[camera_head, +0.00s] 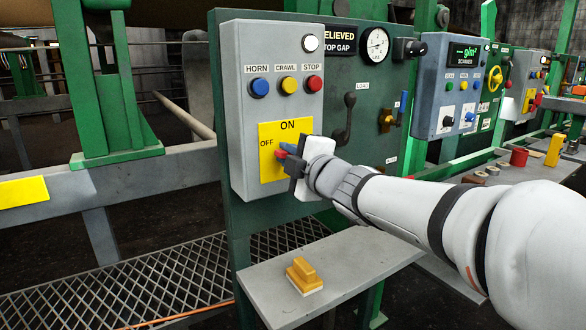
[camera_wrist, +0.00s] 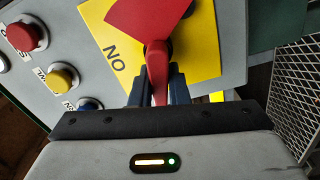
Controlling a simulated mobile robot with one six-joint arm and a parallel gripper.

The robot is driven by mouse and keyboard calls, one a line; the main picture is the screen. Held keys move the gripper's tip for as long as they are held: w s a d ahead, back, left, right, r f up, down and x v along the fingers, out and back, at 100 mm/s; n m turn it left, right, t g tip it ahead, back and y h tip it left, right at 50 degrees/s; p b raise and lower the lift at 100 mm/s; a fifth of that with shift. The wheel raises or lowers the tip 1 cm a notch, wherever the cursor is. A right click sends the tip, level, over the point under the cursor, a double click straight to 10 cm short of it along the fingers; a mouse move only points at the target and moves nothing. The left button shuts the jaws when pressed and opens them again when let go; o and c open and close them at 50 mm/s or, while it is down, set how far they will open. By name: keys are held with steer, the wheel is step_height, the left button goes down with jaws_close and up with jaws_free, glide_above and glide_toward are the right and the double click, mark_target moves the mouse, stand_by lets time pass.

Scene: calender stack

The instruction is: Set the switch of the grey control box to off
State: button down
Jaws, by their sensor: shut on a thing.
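The grey control box (camera_head: 244,112) stands upright on a green panel at the middle left of the head view. Its yellow plate (camera_head: 270,170) has ON at the top and OFF at the left. My gripper (camera_head: 286,150) reaches the plate from the right and covers most of the switch. In the wrist view, the blue fingers of my gripper (camera_wrist: 158,82) are shut on the red switch handle (camera_wrist: 157,58), one on each side. The handle seems to point left, toward OFF, with ON to one side of it. The OFF mark is hidden in the wrist view.
Above the plate are the HORN (camera_head: 259,88), CRAWL (camera_head: 289,87) and STOP (camera_head: 314,83) buttons. A black crank handle (camera_head: 345,118) and a gauge (camera_head: 376,44) are to the right. A grey shelf (camera_head: 350,258) below carries a yellow block (camera_head: 304,275).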

steer(key=shift+f+n+b, duration=0.2)
steer(key=shift+n+b, duration=0.3)
steer(key=shift+n, duration=0.15)
steer(key=shift+f+n+b, duration=0.2)
steer(key=shift+n+b, duration=0.3)
steer(key=shift+n, duration=0.15)
steer(key=c, duration=1.4)
jaws_free()
steer(key=shift+p+v, duration=0.9)
steer(key=shift+v, duration=3.05)
steer(key=shift+r, duration=0.1)
